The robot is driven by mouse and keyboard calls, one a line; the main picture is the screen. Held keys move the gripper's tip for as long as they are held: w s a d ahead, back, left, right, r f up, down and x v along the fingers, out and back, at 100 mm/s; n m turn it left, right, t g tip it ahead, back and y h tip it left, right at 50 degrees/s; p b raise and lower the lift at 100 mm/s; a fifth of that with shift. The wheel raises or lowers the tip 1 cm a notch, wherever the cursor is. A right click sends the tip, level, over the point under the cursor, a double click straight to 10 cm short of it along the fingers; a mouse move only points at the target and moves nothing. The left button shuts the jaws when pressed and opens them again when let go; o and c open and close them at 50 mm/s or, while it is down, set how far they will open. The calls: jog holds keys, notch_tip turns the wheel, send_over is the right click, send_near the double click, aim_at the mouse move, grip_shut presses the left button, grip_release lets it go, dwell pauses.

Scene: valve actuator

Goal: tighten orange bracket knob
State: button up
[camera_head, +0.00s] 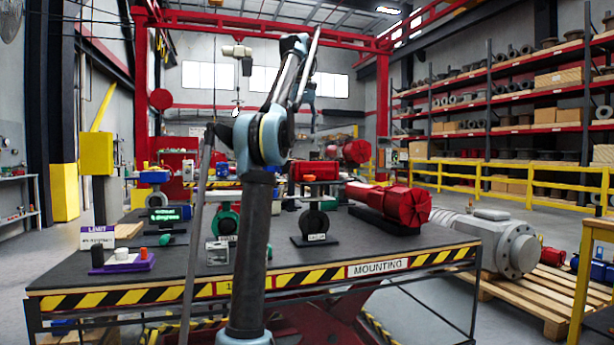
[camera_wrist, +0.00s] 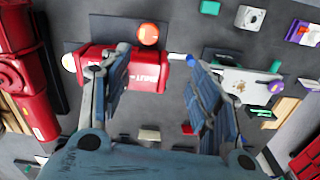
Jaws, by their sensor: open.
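The orange knob (camera_wrist: 148,34) shows as a round orange top at the upper middle of the wrist view. The knob lies just beyond the fingertips in the wrist view, apart from both fingers. A red actuator (camera_wrist: 148,68) with white lettering lies below the knob, partly hidden by the left finger. My gripper is not clearly discernible in the head view.
The bench (camera_head: 350,268) has a striped front edge. A large red actuator (camera_head: 400,203) lies right of the stand. A pale device (camera_wrist: 245,86) lies right of my fingers.

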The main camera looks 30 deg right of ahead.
aim_at(309, 172)
jog(key=f, duration=0.5)
jog(key=d+f, duration=0.1)
jog(key=f, duration=0.5)
jog(key=s+d+f, duration=0.1)
jog(key=f, duration=0.4)
jog(key=shift+d+f, duration=0.15)
jog(key=shift+f, duration=0.2)
jog(key=shift+c, duration=0.6)
jog(key=c, duration=0.9)
